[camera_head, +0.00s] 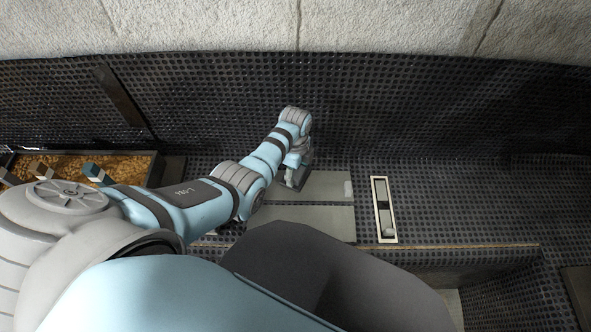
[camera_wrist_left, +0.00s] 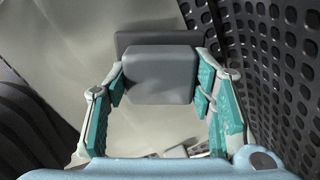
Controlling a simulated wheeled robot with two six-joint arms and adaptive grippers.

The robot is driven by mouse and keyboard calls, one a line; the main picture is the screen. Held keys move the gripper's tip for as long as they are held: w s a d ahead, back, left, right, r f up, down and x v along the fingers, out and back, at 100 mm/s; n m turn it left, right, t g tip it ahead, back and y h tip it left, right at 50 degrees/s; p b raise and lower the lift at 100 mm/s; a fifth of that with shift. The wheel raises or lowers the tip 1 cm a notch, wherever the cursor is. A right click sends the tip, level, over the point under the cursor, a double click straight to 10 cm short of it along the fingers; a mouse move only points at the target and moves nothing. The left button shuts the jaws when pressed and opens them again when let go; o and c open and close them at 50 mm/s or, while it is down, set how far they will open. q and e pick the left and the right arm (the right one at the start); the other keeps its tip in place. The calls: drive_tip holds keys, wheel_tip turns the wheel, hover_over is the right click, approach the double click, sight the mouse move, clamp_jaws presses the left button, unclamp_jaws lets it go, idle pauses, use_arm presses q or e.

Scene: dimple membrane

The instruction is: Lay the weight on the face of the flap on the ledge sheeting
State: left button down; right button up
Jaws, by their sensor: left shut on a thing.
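My left gripper (camera_head: 293,180) reaches down over the ledge in the head view, at the left part of a pale grey sheet. In the left wrist view the gripper (camera_wrist_left: 162,95) is shut on a grey block, which I take as the weight (camera_wrist_left: 160,76), between its teal finger pads. A darker grey slab (camera_wrist_left: 135,40) shows just behind the block; whether it belongs to the block is unclear. The pale sheet (camera_head: 327,186), which may be the flap, lies flat on the black dimpled sheeting (camera_head: 440,200). Contact between block and sheet cannot be told. My right gripper is out of view.
A second pale panel (camera_head: 320,222) lies in front, partly hidden by my body. A cream-framed slot (camera_head: 392,220) with a light piece in it is to the right. A tray of brown granules (camera_head: 125,166) stands at left. Dimpled wall rises behind; sheeting right of the slot is clear.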

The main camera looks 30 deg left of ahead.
use_arm(q)
drive_tip(key=shift+f, duration=0.35)
idle(0.4)
drive_tip(key=c, duration=0.8)
unclamp_jaws()
drive_tip(key=shift+o, duration=0.8)
wheel_tip(320, 180, up, 12)
